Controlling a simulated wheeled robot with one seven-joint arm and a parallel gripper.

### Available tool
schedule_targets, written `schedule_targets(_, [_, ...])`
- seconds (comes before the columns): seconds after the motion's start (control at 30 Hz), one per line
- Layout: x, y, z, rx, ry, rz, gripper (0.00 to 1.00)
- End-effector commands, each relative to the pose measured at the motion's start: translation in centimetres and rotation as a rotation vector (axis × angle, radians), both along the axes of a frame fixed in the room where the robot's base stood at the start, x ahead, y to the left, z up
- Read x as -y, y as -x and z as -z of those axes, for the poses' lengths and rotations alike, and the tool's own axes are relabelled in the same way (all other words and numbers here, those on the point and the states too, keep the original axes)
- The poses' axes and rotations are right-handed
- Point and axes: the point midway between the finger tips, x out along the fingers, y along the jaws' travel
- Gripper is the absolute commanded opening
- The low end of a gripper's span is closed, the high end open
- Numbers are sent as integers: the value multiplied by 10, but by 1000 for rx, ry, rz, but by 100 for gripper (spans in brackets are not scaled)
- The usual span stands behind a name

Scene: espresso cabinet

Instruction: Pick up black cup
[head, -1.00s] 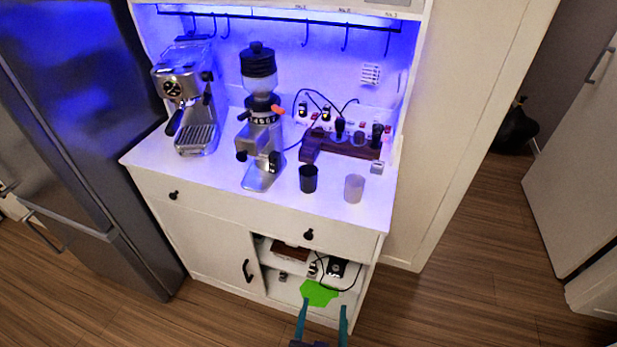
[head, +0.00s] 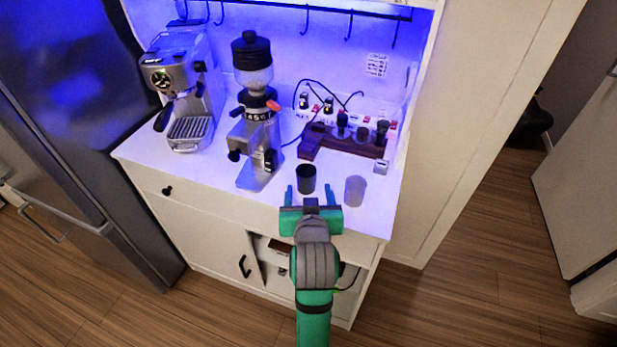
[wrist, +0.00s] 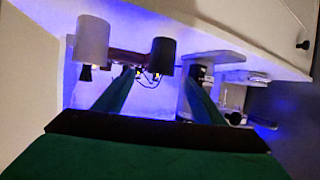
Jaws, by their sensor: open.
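The black cup (head: 306,179) stands upright on the white counter near its front edge. It also shows in the wrist view, where the picture is upside down, as a dark cup (wrist: 163,56) lying between the lines of the two fingers. My gripper (head: 309,194) is open and empty at the counter's front edge, just in front of the black cup. Its fingers point toward the cup, one to each side. I cannot tell whether the fingertips reach beside the cup. In the wrist view the green fingers (wrist: 162,76) are spread apart.
A pale translucent cup (head: 355,190) stands close to the right of the black cup. The grinder (head: 257,130) stands to the left, with the espresso machine (head: 184,95) beyond it. A wooden stand (head: 345,140) with tools is behind.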

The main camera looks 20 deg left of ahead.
Motion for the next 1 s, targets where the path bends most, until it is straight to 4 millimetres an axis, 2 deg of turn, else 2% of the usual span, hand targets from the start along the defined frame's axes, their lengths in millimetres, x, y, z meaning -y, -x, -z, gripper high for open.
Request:
schedule_targets(0.3, [-17, -35, 14, -4, 3, -6, 64])
schedule_targets(0.57, [-22, -51, 21, -1, 3, -5, 64])
schedule_targets(0.83, [-36, -80, 36, -1, 3, -7, 64])
schedule_targets(1.0, [-38, -91, 41, -1, 2, -4, 64])
